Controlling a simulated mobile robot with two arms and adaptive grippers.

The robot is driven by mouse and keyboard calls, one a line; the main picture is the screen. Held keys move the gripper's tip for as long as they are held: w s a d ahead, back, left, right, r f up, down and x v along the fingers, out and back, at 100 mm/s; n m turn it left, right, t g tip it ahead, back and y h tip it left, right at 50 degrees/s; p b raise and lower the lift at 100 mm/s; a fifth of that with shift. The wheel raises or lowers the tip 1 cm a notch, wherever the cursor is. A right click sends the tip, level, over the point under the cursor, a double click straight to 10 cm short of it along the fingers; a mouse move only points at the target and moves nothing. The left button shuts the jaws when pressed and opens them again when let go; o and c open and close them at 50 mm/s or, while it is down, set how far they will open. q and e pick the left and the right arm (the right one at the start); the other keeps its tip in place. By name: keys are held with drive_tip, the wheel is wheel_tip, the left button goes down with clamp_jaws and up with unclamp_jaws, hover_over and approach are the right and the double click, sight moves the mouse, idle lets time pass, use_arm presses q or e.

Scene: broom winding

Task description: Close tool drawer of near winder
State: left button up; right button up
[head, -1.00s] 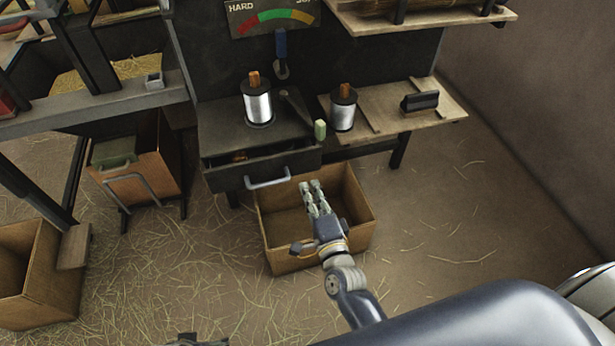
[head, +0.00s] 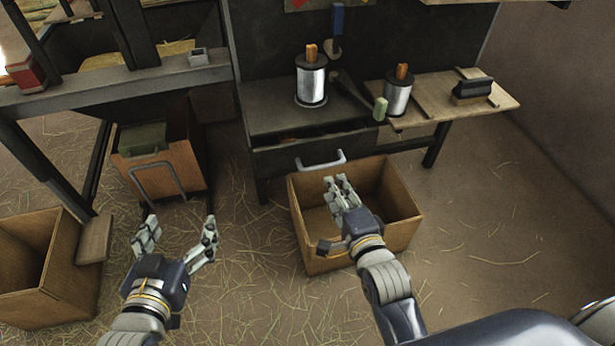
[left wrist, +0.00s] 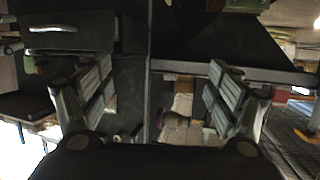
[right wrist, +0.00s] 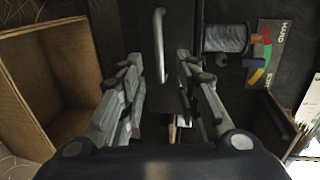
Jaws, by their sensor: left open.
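The near winder's tool drawer (head: 285,162) sits under the dark bench top. It is partly open, with a dark gap above its front. Its pale bar handle (head: 321,161) faces me and also shows in the right wrist view (right wrist: 159,45). My right gripper (head: 339,182) is open and empty, just in front of and below the handle, over a cardboard box. In the right wrist view the handle lies beyond the gap between its fingers. My left gripper (head: 180,232) is open and empty, low at the left, well away from the drawer.
The open cardboard box (head: 404,222) stands on the floor below the drawer. Wire spools (head: 311,82) stand on the bench and side shelf (head: 430,106). Another box (head: 45,290) and a wooden bin (head: 184,168) stand at the left. Straw-strewn floor lies between.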

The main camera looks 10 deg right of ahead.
sight(324, 166)
drive_tip(key=b+x, duration=0.3)
drive_tip(key=x, duration=0.7)
drive_tip(key=shift+d, duration=0.2)
use_arm(q)
wheel_tip(324, 166, up, 16)
drive_tip(key=s+d+t+h, duration=0.1)
drive_tip(key=d+t+h, duration=0.1)
drive_tip(key=t, duration=0.6)
drive_tip(key=shift+f+t+h, duration=0.25)
drive_tip(key=shift+t+h, duration=0.05)
drive_tip(key=shift+h, duration=0.3)
use_arm(e)
drive_tip(key=shift+w, duration=0.35)
drive_tip(key=shift+f, duration=0.1)
clamp_jaws()
